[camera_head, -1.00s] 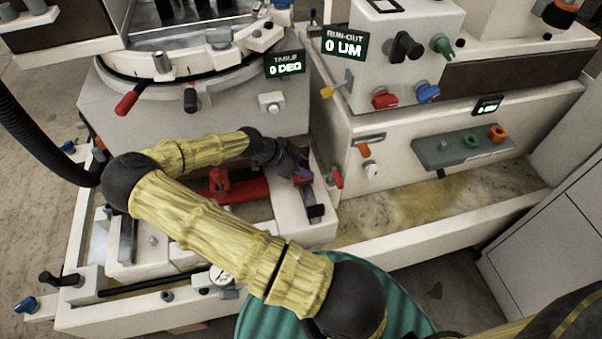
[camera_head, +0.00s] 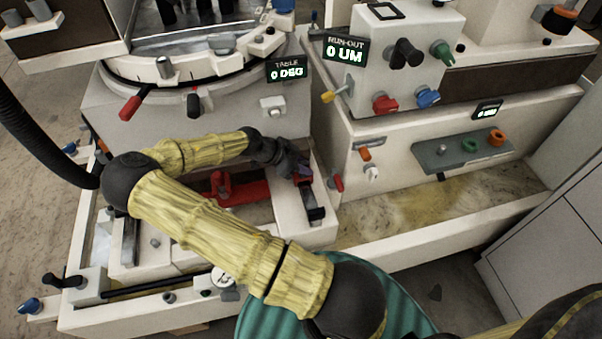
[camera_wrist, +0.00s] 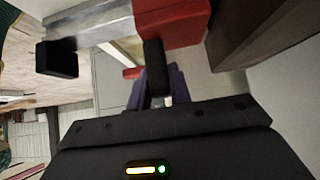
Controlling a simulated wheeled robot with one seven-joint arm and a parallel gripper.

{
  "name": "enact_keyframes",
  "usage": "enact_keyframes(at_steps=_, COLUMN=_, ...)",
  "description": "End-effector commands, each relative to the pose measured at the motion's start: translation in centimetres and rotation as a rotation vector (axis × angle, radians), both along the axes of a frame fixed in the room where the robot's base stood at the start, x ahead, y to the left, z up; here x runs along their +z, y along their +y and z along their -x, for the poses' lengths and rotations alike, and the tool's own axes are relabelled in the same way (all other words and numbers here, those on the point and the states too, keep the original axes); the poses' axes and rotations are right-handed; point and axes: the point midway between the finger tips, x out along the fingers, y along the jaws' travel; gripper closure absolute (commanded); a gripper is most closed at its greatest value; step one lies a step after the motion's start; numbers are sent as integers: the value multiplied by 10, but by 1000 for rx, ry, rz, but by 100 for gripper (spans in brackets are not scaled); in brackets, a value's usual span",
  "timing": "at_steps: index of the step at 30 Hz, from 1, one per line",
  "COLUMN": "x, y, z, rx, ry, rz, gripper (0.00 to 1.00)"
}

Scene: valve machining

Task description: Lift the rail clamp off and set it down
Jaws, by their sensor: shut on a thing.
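The rail clamp looks to be the red block (camera_wrist: 172,22) with a black handle (camera_wrist: 154,68) in the wrist view. It sits at the end of the visible stretch of a grey metal rail (camera_wrist: 95,27). The purple fingers of my gripper (camera_wrist: 158,88) are closed around the black handle. In the head view my gripper (camera_head: 302,174) is at the upper end of the short rail (camera_head: 312,200) on the white slide and largely hides the clamp. I cannot tell whether the clamp touches the rail or is raised slightly.
A red fixture (camera_head: 235,189) lies left of my gripper. A red-tipped lever (camera_head: 336,182) stands close on the right. The rotary table's red (camera_head: 130,108) and black handles are behind. The stained tray (camera_head: 430,210) at right is mostly bare.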

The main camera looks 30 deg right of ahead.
Motion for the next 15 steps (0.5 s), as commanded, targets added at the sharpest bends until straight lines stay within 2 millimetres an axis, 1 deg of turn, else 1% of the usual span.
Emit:
enact_keyframes(at_steps=1, x=4, y=-1, z=0, rx=-2, ry=0, rz=1, gripper=100)
enact_keyframes(at_steps=15, x=19, y=2, z=-1, rx=4, ry=-1, rz=1, gripper=100)
